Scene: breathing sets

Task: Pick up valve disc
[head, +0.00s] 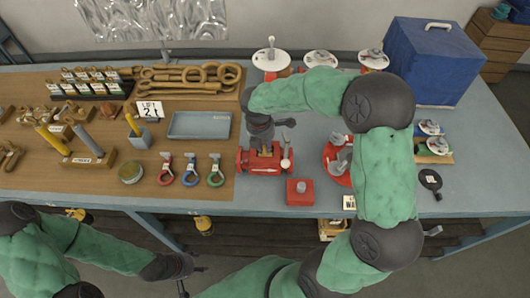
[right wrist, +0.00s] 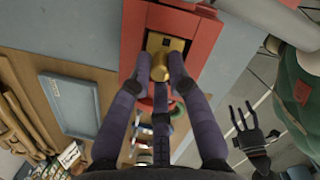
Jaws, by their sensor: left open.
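A small brass piece with a round knob (right wrist: 160,66) stands upright in the red vise (head: 258,168), which shows close up in the right wrist view (right wrist: 203,30). I cannot tell for sure whether it is the valve disc. My right gripper (head: 264,146) points down over the vise. In the right wrist view its two fingers (right wrist: 160,72) are drawn in on either side of the knob and appear to touch it; the part below is in the vise. My left gripper (head: 192,277) is open and empty in front of the table, low at the left.
White discs with grey knobs (head: 320,57) stand along the back. A red round stand (head: 337,172) and a red block (head: 299,192) are right of the vise. A blue case (head: 428,62) fills the back right. A grey tray (head: 199,125) and ring-ended tools (head: 190,172) lie left.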

